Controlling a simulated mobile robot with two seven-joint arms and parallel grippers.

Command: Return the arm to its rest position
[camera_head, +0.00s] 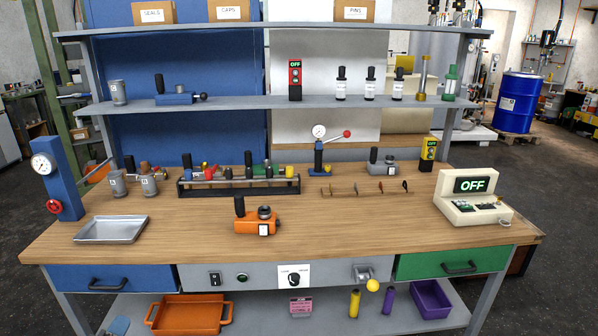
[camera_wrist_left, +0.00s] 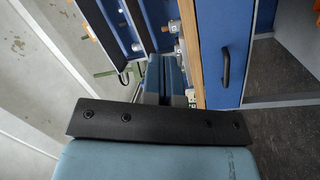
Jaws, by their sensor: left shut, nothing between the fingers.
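My left gripper (camera_wrist_left: 166,78) shows in the left wrist view, beyond its black plate and blue-grey housing. Its fingers are together with nothing between them. It is apart from the workbench, whose wooden edge (camera_wrist_left: 189,40) and blue drawer (camera_wrist_left: 232,50) appear turned sideways beyond it. In the head view no arm can be clearly made out over the wooden bench top (camera_head: 330,232). My right gripper is in neither view.
On the bench stand a metal tray (camera_head: 112,230), an orange fixture (camera_head: 259,222), a tool rack (camera_head: 239,188), a blue gauge post (camera_head: 58,182) and a cream OFF box (camera_head: 472,206). Two shelves rise behind.

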